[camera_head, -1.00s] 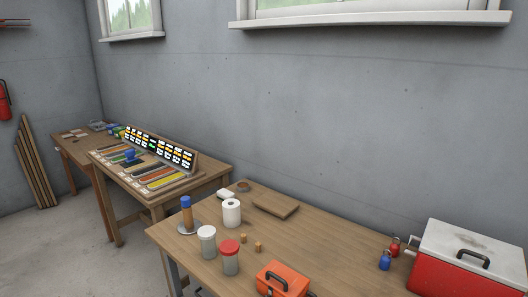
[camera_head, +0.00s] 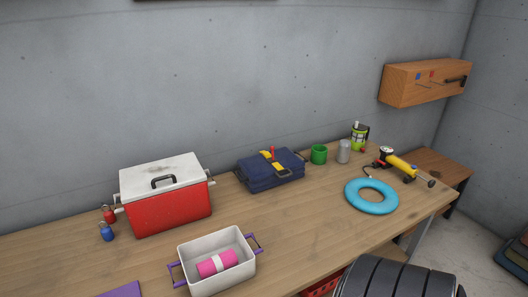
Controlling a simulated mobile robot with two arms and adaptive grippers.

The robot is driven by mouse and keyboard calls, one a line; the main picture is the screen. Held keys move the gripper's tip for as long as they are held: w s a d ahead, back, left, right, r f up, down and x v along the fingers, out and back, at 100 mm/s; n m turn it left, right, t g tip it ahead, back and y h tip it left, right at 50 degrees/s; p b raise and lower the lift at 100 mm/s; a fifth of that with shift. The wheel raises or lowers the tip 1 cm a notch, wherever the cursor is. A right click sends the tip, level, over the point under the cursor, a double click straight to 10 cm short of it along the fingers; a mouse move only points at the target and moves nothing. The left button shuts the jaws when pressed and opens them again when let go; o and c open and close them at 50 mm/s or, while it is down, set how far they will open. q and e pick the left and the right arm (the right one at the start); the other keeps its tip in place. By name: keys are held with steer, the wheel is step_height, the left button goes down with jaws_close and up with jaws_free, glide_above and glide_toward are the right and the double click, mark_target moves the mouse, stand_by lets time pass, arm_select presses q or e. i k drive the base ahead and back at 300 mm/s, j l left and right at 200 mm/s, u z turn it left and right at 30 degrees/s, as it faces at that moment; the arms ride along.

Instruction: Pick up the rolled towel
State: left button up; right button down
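The rolled towel (camera_head: 210,266) is pink with a pale band around its middle. It lies inside a white bin (camera_head: 235,278) with purple handles, near the front edge of the workbench (camera_head: 320,222). The bin's front wall hides part of the towel's underside. Neither of my grippers is in view.
A red cooler with a white lid (camera_head: 170,207) stands behind the bin. Two small padlocks, red and blue (camera_head: 107,234), lie left of it. A folded navy item (camera_head: 271,172), green mug (camera_head: 319,154) and blue ring (camera_head: 371,197) are rightward. Black tires (camera_head: 395,283) stand in front.

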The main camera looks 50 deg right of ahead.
mark_target(218, 263)
steer(key=z, duration=1.2)
steer(key=k+l+z, duration=0.2)
steer(key=l, duration=0.25)
steer(key=i, duration=0.1)
